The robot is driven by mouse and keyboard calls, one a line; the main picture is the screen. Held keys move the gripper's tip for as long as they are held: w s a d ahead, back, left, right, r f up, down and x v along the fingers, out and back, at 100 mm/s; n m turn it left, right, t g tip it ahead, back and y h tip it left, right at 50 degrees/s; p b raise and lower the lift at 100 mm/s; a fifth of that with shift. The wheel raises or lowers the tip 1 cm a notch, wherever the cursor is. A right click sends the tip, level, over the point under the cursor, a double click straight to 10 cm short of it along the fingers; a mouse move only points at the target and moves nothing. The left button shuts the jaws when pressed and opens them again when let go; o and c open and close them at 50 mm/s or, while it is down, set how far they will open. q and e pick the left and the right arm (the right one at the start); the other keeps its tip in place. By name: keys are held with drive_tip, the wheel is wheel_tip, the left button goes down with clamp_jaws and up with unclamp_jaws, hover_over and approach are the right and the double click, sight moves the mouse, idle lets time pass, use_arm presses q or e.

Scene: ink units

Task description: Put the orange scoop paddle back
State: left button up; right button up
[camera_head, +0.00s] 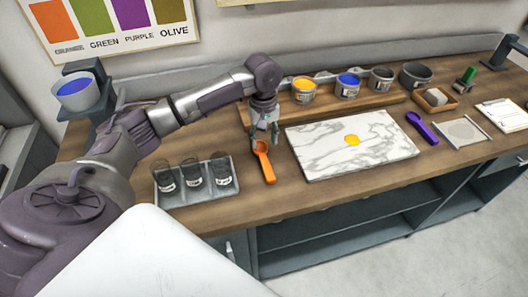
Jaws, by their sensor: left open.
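The orange scoop paddle (264,163) lies on the wooden counter, just left of the marble slab, with its wider end toward the back. My left gripper (264,135) points down at the paddle's back end. Its fingers are open, and I cannot tell whether they touch the paddle. A can of orange-yellow ink (304,91) stands on the raised wooden shelf behind. A grey tray (206,196) with three dark labelled cups stands to the left of the paddle. My right gripper is not in view.
The marble slab (385,158) bears a yellow ink blob (352,140). A purple paddle (421,128) lies to its right. A blue can (347,86), dark containers, a wooden box (436,106) and a clipboard (503,114) stand or lie farther right. A blue-filled cup (77,93) is at left.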

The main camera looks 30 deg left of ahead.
use_arm(q)
drive_tip(key=shift+r, duration=2.2)
drive_tip(key=shift+f, duration=0.1)
